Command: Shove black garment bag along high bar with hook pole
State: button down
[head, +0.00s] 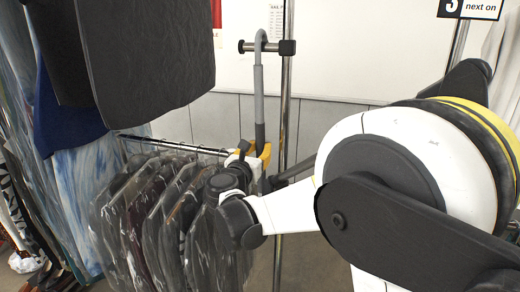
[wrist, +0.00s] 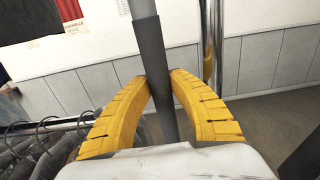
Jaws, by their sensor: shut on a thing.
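The hook pole (head: 259,95) stands upright in the head view, a grey shaft with a curved hook at its top. My gripper (head: 265,152) is shut on the pole's lower part. In the wrist view its yellow fingers (wrist: 160,82) close around the pole's dark grip (wrist: 151,50). A large black garment bag (head: 145,50) hangs at the upper left, its top out of frame. It shows partly in the wrist view (wrist: 45,20). The high bar is out of view.
Plastic-covered garments (head: 165,215) hang on a low chrome rail (head: 175,143) just left of my gripper. The chrome post (head: 285,105) stands close to the pole's right. A blue garment (head: 65,120) hangs behind the black bag. A sign (head: 470,9) is at upper right.

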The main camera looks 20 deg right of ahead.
jog(key=shift+r+p, duration=0.85)
jog(key=shift+r, duration=0.45)
jog(key=v, duration=0.8)
dwell(0.4)
dwell(0.3)
jog(key=v, duration=4)
jog(key=shift+r, duration=0.1)
